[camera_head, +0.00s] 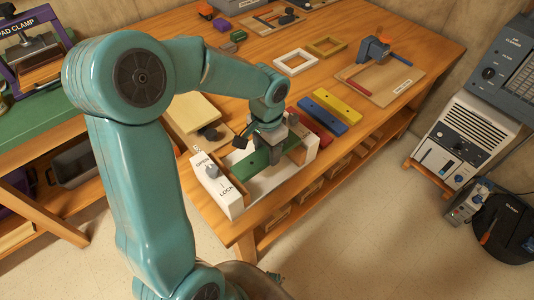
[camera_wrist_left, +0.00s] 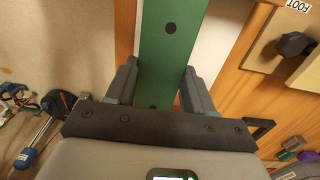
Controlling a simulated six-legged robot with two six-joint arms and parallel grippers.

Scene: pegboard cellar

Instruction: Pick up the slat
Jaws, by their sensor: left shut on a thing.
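The green slat (camera_head: 244,169) is a long flat bar with dark holes. It lies across the white fixture (camera_head: 232,202) marked OPEN and LOCK, at the near corner of the wooden table. My left gripper (camera_head: 270,148) comes down over the slat and is shut on it, hiding its middle part. In the left wrist view, the slat (camera_wrist_left: 166,45) runs up between the two dark fingers (camera_wrist_left: 158,88), which sit against its sides. I cannot tell whether the slat touches the fixture or hangs just above it. My right gripper is not in view.
A blue slat (camera_head: 330,112), a yellow slat (camera_head: 337,105) and a red piece (camera_head: 318,130) lie right of the fixture. A pale block (camera_head: 190,113) is behind it. The table's front edge is close.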

